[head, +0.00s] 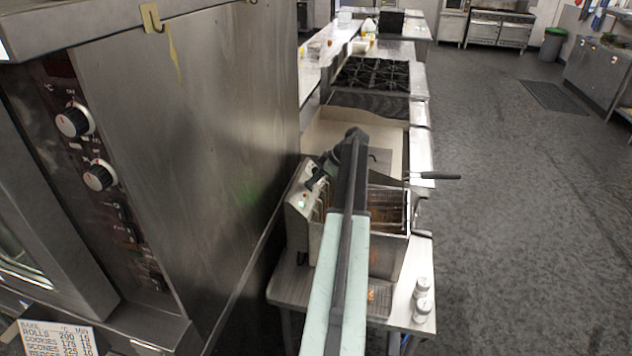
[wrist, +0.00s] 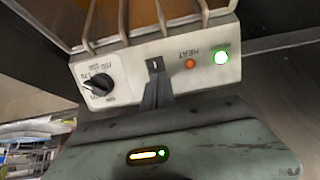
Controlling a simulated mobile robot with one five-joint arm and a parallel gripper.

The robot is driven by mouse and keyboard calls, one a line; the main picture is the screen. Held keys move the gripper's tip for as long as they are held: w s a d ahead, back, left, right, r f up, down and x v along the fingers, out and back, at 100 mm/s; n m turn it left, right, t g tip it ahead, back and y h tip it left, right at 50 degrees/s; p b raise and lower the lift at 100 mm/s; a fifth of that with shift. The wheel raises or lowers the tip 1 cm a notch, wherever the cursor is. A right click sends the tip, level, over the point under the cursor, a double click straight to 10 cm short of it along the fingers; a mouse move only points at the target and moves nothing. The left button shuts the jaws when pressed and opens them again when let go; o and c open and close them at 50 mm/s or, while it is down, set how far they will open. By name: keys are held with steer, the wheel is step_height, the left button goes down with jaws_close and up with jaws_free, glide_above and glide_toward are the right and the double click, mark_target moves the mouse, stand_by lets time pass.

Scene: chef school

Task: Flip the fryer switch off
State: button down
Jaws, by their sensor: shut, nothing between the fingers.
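The fryer (head: 385,250) stands on a steel table in the middle of the head view, partly hidden behind my arm. Its control panel (head: 300,207) faces left. In the wrist view the panel (wrist: 130,70) appears upside down, with a black dial (wrist: 98,84), a small dark switch (wrist: 154,64), an orange heat light (wrist: 190,63) and a glowing green light (wrist: 221,57). My gripper (wrist: 157,80) is shut and empty, its tips right at the switch. I cannot tell whether they touch it. My gripper also shows beside the panel in the head view (head: 315,181).
A tall steel oven (head: 215,130) with knobs stands close on the left. Two shakers (head: 422,298) stand on the table's right front. A basket handle (head: 435,176) sticks out to the right. A stove (head: 372,75) lies behind. The floor (head: 530,220) at right is clear.

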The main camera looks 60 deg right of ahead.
steer(key=shift+w+a, duration=0.25)
steer(key=shift+w, duration=0.15)
steer(key=shift+s+d, duration=0.1)
steer(key=shift+s, duration=0.05)
steer(key=shift+s+d, duration=0.15)
steer(key=shift+s, duration=0.05)
steer(key=shift+s+d+f+b, duration=0.2)
steer(key=shift+s+f+b, duration=0.15)
steer(key=shift+s, duration=0.3)
steer(key=w+r+p+v, duration=0.1)
steer(key=p+v, duration=1.1)
steer(key=v, duration=0.1)
steer(key=shift+a+r, duration=0.15)
steer(key=shift+r, duration=0.25)
steer(key=shift+w, duration=0.1)
